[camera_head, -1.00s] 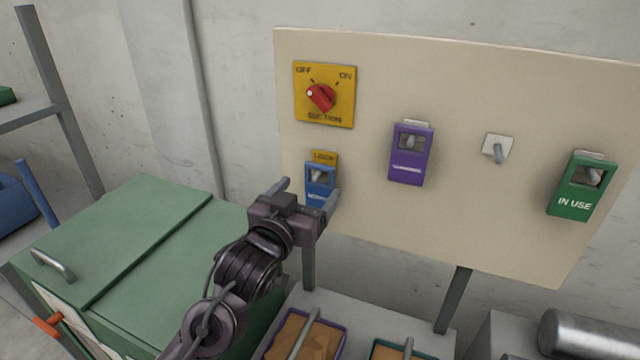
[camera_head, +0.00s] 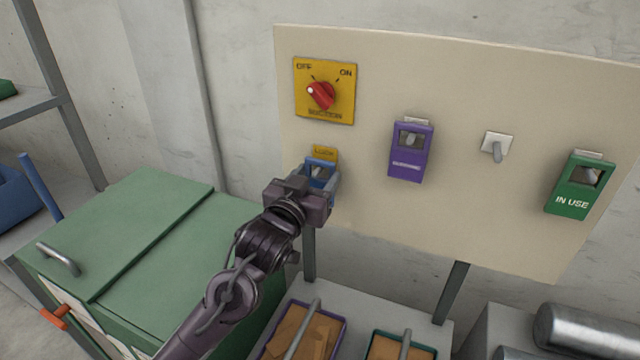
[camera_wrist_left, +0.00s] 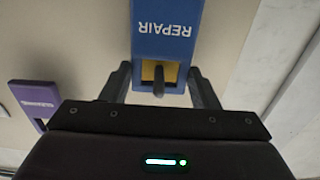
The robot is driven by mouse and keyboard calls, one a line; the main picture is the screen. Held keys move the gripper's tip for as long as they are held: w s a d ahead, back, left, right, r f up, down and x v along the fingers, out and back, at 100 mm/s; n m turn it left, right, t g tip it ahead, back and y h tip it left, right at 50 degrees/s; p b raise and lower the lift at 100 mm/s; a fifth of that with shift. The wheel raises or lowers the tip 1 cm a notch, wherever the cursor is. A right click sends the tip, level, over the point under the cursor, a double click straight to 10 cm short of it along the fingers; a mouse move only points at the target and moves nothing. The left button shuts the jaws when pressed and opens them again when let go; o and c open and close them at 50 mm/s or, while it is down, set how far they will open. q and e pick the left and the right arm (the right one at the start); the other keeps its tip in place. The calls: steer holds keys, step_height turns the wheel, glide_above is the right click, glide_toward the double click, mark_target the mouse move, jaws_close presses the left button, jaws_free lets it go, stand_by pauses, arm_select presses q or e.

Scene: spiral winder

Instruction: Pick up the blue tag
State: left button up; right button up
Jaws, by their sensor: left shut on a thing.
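My left gripper (camera_head: 319,175) is shut on the blue tag, one finger at each side. In the left wrist view the blue tag (camera_wrist_left: 165,34) reads REPAIR upside down, and a grey hook shows in its window between the fingers. In the head view the gripper hides the lower part of the tag. My right gripper is not in view.
To the right on the board (camera_head: 375,215) are a purple tag (camera_head: 410,154), an empty hook (camera_head: 496,149) and a green IN USE tag (camera_head: 578,186). A yellow switch plate (camera_head: 340,108) is above. A green chest (camera_head: 150,235) stands left; bins (camera_head: 342,333) are below.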

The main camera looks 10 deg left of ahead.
arm_select(q)
steer(key=shift+r+b, duration=0.5)
steer(key=shift+r, duration=0.35)
steer(key=s+a+p, duration=0.1)
steer(key=s+p, duration=0.3)
steer(key=s, duration=0.5)
steer(key=s+a+p, duration=0.2)
steer(key=s+p, duration=0.1)
steer(key=s, duration=0.5)
steer(key=shift+s+a+p, duration=0.25)
steer(key=shift+s+p, duration=0.1)
steer(key=shift+p, duration=0.05)
steer(key=shift+w, duration=0.1)
